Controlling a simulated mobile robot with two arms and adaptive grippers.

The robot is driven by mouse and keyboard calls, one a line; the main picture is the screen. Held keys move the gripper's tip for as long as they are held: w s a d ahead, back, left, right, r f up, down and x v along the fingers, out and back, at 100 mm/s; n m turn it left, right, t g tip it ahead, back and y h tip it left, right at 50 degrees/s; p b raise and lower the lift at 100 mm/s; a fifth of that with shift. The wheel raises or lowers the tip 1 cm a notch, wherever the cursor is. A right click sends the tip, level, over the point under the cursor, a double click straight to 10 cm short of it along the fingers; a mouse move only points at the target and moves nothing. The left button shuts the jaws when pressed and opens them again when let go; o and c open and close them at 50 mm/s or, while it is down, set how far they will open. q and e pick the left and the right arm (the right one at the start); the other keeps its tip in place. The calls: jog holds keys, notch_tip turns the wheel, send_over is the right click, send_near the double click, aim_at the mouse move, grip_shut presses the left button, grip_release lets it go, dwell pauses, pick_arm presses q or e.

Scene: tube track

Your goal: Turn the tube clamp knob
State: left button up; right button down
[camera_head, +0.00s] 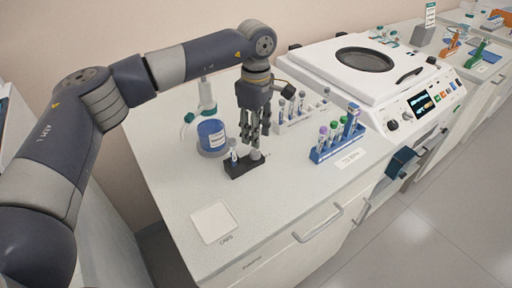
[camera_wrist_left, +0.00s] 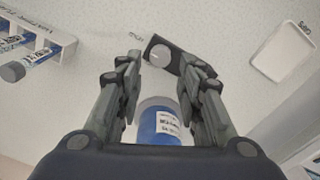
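The tube clamp is a small dark block (camera_head: 238,168) on the white bench, also in the left wrist view (camera_wrist_left: 183,68). My left gripper (camera_head: 256,145) points down directly over the knob. In the left wrist view its fingers (camera_wrist_left: 160,62) are apart, with the knob seen in the gap between the tips. I cannot tell whether they touch it. My right gripper is in neither view.
A white tube rack (camera_head: 290,124) and a blue rack (camera_head: 325,155) stand to the right, before a white centrifuge (camera_head: 375,75).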

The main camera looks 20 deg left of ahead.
aim_at(256, 152)
pick_arm(q)
notch_tip(256, 152, down, 6)
jog(key=shift+f+p, duration=0.15)
jog(key=shift+p, duration=0.4)
jog(key=shift+c, duration=0.3)
jog(key=c, duration=0.7)
